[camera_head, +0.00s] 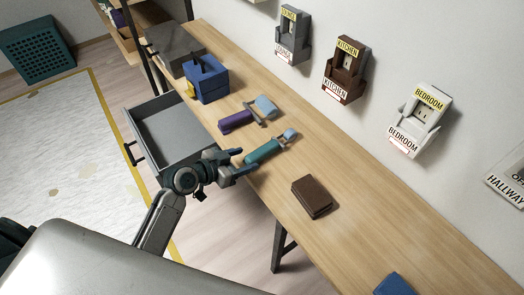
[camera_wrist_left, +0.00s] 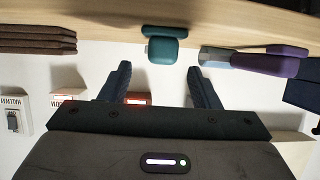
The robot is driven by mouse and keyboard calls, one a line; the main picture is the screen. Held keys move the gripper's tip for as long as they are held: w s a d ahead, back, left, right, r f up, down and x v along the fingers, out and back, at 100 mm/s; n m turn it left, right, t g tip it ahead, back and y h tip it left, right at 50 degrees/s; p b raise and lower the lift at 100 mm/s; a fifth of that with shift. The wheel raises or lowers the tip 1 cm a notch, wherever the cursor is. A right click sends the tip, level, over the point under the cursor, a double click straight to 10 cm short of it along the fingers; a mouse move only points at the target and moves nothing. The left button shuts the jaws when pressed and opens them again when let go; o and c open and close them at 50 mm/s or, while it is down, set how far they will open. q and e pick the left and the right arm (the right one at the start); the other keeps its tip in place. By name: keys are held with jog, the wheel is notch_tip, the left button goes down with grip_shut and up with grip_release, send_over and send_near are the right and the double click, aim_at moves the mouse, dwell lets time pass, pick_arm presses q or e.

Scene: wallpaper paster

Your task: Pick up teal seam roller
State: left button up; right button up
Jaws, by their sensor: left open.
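The teal seam roller (camera_head: 262,151) lies on the wooden worktable, its light blue-grey head pointing away toward the wall. My left gripper (camera_head: 236,166) is at the table's front edge, close to the near end of the teal handle. Its jaws are open and empty. In the left wrist view the teal roller (camera_wrist_left: 163,49) appears end-on, ahead of and between the spread fingers (camera_wrist_left: 160,85). It looks apart from both fingers. My right gripper is not in view.
A purple-handled roller (camera_head: 236,122) lies beside the teal one, farther left. A brown block stack (camera_head: 312,196) lies to the right. A blue box (camera_head: 206,80) stands farther back. An open grey drawer (camera_head: 170,130) juts out left of my arm. Labelled boxes hang on the wall.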

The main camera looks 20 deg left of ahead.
aim_at(254, 155)
pick_arm(q)
jog(key=x, duration=0.2)
jog(key=shift+w+d, duration=0.2)
jog(key=shift+d, duration=0.05)
jog(key=shift+w+d+p, duration=0.2)
jog(key=shift+w+p, duration=0.15)
jog(key=shift+p, duration=0.1)
jog(key=p+x, duration=0.1)
jog(key=x, duration=0.2)
jog(key=shift+w+f, duration=0.15)
jog(key=shift+w, duration=0.1)
jog(key=shift+w+d+f, duration=0.2)
jog(key=shift+w+f, duration=0.05)
jog(key=c, duration=1.1)
